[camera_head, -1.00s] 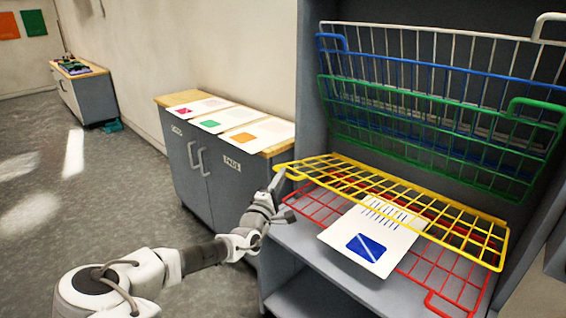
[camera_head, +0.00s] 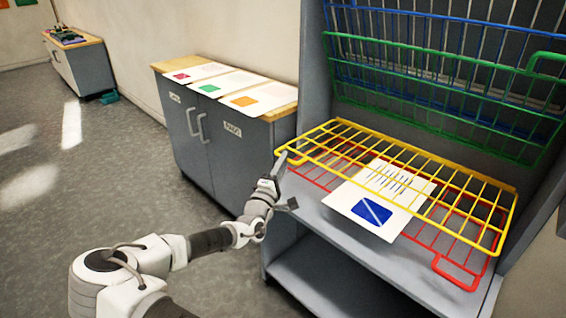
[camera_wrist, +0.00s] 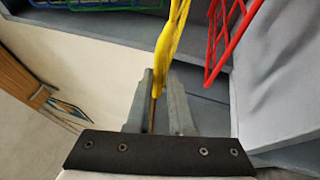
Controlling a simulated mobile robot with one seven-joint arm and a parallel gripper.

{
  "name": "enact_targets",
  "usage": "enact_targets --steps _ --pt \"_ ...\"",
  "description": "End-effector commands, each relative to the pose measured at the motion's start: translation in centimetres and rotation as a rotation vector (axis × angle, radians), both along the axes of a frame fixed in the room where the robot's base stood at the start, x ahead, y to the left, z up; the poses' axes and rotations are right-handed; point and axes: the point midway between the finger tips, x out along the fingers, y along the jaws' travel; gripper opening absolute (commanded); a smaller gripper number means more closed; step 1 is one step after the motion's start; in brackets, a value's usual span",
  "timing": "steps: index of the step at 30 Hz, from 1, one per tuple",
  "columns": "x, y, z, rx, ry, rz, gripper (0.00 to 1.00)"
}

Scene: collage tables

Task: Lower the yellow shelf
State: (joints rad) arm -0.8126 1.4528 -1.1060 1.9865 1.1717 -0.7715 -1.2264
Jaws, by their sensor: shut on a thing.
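The yellow wire shelf (camera_head: 437,171) is folded out from the cabinet's back wall, close to level, with its front edge a little above the red wire shelf (camera_head: 452,270). My gripper (camera_head: 277,170) is at the yellow shelf's left front corner. In the wrist view, the fingers (camera_wrist: 158,98) are closed around a yellow bar (camera_wrist: 166,55). The red shelf shows to the right of the fingers there. A white card with a blue square (camera_head: 372,211) lies below the yellow shelf, over the red one.
The green shelf (camera_head: 440,88) and blue shelf (camera_head: 440,50) stand folded up against the back. The grey cabinet (camera_head: 330,270) has an open space below. A low cupboard with a wooden top (camera_head: 165,66) and several cards stands to the left. Open floor lies farther left.

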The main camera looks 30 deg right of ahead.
Motion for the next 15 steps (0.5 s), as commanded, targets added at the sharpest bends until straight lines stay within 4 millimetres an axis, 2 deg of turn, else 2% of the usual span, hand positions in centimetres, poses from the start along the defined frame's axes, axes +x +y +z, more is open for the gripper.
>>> enact_targets --steps 1,2,5,6,15 --pt "-0.6 -0.6 -2.1 0.026 0.04 -0.019 0.0" --pt "-0.61 -0.6 -2.1 0.026 0.04 -0.019 0.24" --pt "-0.61 -0.58 -2.03 0.026 0.038 -0.019 0.42" --pt "-0.61 -0.56 -2.02 0.026 0.038 -0.019 0.45" --pt "-0.79 -0.12 -1.92 0.028 0.036 -0.017 0.45"
